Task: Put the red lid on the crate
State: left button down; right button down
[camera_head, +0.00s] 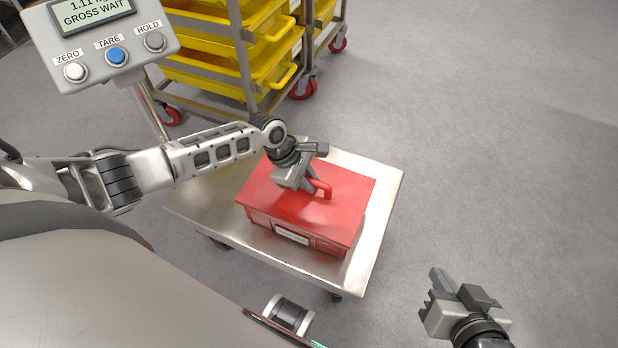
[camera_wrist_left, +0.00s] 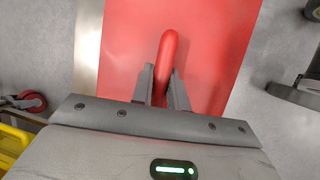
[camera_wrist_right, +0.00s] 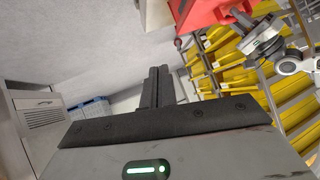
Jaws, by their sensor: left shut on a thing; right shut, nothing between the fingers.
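The red lid (camera_head: 345,193) lies over the top of the red crate (camera_head: 318,243), which stands on a steel cart top. The lid looks flat and lined up with the crate, though I cannot tell whether it is fully seated. My left gripper (camera_head: 308,187) is shut on the lid's red loop handle, which shows between the fingers in the left wrist view (camera_wrist_left: 165,62). A small white label (camera_head: 292,236) is on the crate's front side. My right gripper (camera_head: 448,290) is shut and empty, away from the cart at the lower right; its closed fingers show in the right wrist view (camera_wrist_right: 158,88).
The steel cart top (camera_head: 380,195) has bare room around the crate. A rack with yellow bins (camera_head: 215,60) on red casters stands behind. A scale display (camera_head: 105,40) stands at the upper left. The grey floor (camera_head: 500,130) on the right is clear.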

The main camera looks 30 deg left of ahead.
aim_at(308, 178)
pick_arm(q)
jog(key=c, duration=1.3)
grip_release()
jog(key=p+v, duration=0.2)
jog(key=v, duration=0.3)
jog(key=shift+r+p, duration=0.1)
jog(key=shift+p, duration=0.25)
jog(key=p+v, duration=0.3)
jog(key=v, duration=0.7)
jog(key=shift+a+r+p, duration=0.2)
jog(key=shift+r+p, duration=0.1)
jog(key=shift+p, duration=0.05)
pick_arm(e)
notch_tip(308, 178, up, 9)
jog(key=s+d+t, duration=0.1)
jog(key=d, duration=0.1)
jog(key=shift+d+r+m+t+h, duration=0.15)
jog(key=shift+d+m+t+h, duration=0.15)
jog(key=shift+h, duration=0.1)
pick_arm(q)
jog(key=shift+s, duration=0.1)
